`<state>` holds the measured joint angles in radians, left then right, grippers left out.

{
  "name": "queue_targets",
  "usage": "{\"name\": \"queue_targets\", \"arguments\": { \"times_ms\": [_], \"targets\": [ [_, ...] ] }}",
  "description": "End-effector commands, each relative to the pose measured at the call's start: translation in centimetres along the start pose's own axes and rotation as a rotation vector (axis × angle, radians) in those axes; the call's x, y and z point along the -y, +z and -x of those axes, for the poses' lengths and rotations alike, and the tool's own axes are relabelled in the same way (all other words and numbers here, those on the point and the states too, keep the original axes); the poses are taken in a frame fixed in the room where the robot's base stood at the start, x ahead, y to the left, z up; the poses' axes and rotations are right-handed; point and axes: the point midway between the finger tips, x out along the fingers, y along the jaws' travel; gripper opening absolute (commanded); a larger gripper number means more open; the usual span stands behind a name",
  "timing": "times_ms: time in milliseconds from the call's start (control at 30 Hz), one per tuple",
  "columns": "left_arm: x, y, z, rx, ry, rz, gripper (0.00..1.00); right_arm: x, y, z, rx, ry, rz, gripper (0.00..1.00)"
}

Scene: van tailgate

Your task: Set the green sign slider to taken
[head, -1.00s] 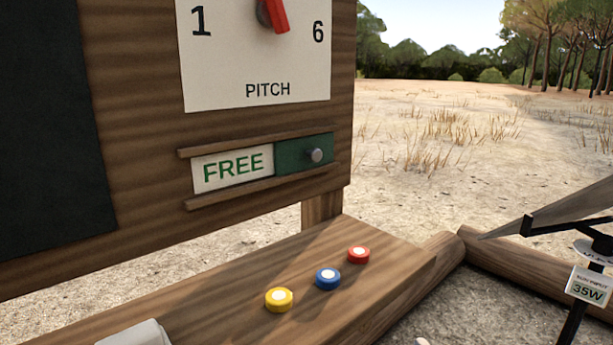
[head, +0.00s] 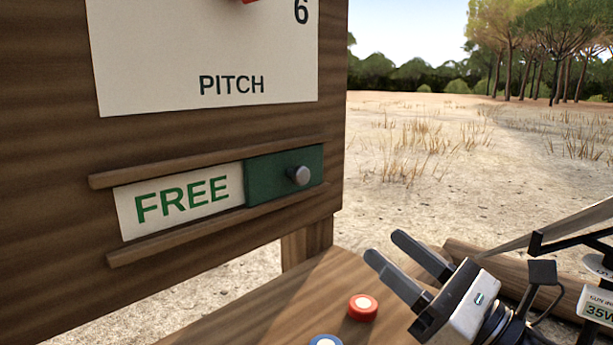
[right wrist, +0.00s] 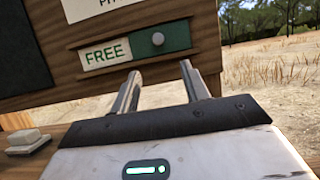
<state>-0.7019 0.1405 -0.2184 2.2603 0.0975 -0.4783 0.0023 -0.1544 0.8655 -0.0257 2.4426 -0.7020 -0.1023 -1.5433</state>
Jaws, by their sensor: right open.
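The green slider (head: 262,180) with a round grey knob (head: 299,175) sits at the right end of its wooden track on the board. The white sign reading FREE (head: 180,203) shows to its left. In the right wrist view the slider (right wrist: 174,39) and its knob (right wrist: 158,39) are ahead of the fingers. My right gripper (head: 396,260) is open and empty, below and to the right of the knob, apart from it. It also shows in the right wrist view (right wrist: 160,82). My left gripper is not in view.
A wooden ledge (head: 285,300) lies below the board, with a red magnet-like disc (head: 362,307) and a blue one (head: 325,341) on it. A white PITCH card (head: 205,60) is above the slider. Open ground lies to the right of the board.

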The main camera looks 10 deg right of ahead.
Motion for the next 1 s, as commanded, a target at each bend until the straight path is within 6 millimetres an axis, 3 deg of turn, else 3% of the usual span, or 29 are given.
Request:
{"name": "queue_targets", "arguments": {
  "times_ms": [367,700,1000],
  "targets": [
    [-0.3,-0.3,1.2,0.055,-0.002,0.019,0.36,0.0,0.6,-5.9,0.004,0.000,-0.002,0.46],
    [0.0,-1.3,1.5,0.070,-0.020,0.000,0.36,0.0,0.4,-12.6,0.002,0.000,-0.003,0.46],
    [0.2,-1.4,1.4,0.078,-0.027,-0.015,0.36,0.0,0.0,-15.2,-0.001,0.000,-0.003,0.46]
  ]
}}
